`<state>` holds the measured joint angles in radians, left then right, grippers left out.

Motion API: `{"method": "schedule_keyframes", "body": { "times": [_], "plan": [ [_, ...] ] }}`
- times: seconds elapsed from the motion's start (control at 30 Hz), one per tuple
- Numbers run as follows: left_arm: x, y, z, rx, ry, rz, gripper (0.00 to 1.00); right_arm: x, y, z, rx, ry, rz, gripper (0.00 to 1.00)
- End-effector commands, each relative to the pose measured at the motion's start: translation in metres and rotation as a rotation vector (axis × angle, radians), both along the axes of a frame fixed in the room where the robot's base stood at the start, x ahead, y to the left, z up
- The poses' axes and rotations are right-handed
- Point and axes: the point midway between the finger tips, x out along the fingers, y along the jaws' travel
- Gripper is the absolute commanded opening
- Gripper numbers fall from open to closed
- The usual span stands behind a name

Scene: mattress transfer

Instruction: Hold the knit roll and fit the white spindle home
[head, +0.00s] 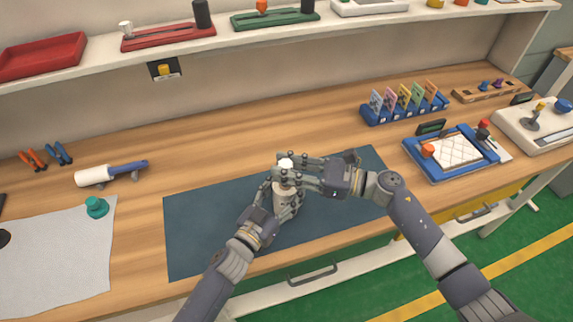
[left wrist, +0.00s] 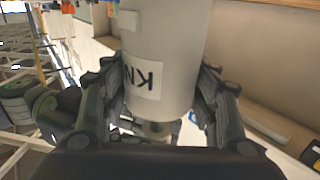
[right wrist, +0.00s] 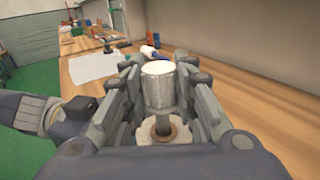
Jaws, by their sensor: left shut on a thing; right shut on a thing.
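The knit roll (head: 285,207) is a pale upright cylinder over the dark blue mat. In the left wrist view the roll (left wrist: 175,45) carries a label with dark letters. My left gripper (head: 276,197) is shut on the roll, a finger on each side. The white spindle (head: 286,163) stands above the roll, with my right gripper (head: 304,172) shut on it. In the right wrist view the spindle (right wrist: 159,88) has a wide white head and a narrower grey shaft. The shaft meets a brown ring (right wrist: 164,133) on the roll's top. How deep it sits is hidden.
The dark blue mat (head: 210,225) is otherwise clear. A white roller with a blue handle (head: 127,168) and a teal knob (head: 96,207) are at left. A blue card rack (head: 405,108) and a blue-framed tray (head: 453,152) are at right. A shelf runs above.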

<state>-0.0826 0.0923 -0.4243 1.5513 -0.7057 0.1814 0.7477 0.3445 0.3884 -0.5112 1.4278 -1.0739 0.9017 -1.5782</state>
Motion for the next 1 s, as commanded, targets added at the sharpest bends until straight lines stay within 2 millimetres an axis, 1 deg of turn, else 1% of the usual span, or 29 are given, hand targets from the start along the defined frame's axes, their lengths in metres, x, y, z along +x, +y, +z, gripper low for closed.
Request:
{"method": "schedule_keyframes", "body": {
  "times": [1.0],
  "plan": [
    [0.000, 0.000, 0.000, 0.000, 0.000, 0.000, 0.34, 0.000, 0.000, -0.025, 0.002, 0.001, 0.000, 0.00]
  ]
}}
